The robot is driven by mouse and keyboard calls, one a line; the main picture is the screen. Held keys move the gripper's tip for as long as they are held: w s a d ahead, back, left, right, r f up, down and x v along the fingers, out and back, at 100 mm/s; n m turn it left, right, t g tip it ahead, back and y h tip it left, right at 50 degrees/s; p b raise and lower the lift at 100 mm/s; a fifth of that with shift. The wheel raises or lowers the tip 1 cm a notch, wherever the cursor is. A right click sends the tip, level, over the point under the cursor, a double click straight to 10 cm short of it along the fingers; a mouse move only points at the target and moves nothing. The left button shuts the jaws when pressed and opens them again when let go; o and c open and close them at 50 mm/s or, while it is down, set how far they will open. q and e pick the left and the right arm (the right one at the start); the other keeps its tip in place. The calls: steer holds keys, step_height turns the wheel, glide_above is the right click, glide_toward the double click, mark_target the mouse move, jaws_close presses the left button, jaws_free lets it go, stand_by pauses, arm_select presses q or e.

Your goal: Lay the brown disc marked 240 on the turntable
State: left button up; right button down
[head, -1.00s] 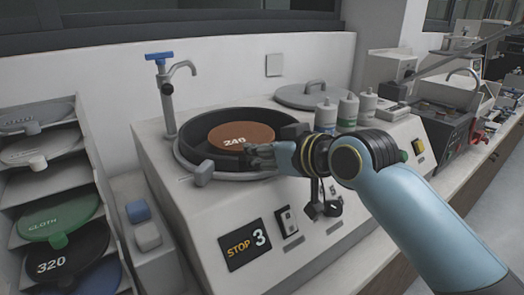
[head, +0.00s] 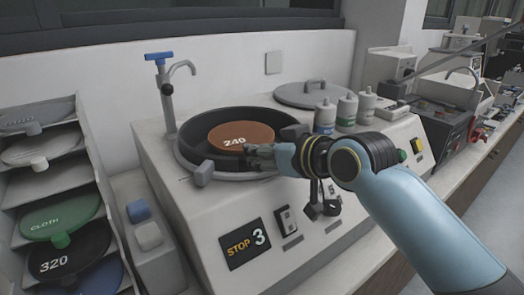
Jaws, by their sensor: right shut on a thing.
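The brown disc marked 240 (head: 240,134) is inside the round dark bowl (head: 188,160) of the polishing machine, lying about level. My right gripper (head: 252,154) is at the disc's near right edge, shut on it. Its fingers hide part of that edge. The turntable under the disc is mostly hidden, and I cannot tell whether the disc touches it. My left gripper is not in view.
A rack (head: 18,205) with a green CLOTH disc (head: 60,216) and a black 320 disc (head: 72,251) stands at left. A tap (head: 167,90) rises behind the bowl. Bottles (head: 347,110) and a grey lid (head: 312,94) are at the back right.

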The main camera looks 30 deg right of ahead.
stand_by(0.3)
steer(key=c, duration=1)
jaws_free()
steer(key=shift+s, duration=0.1)
steer(key=v, duration=1.1)
steer(key=shift+s+d+r, duration=0.1)
steer(key=shift+s+r, duration=0.05)
steer(key=shift+s, duration=0.25)
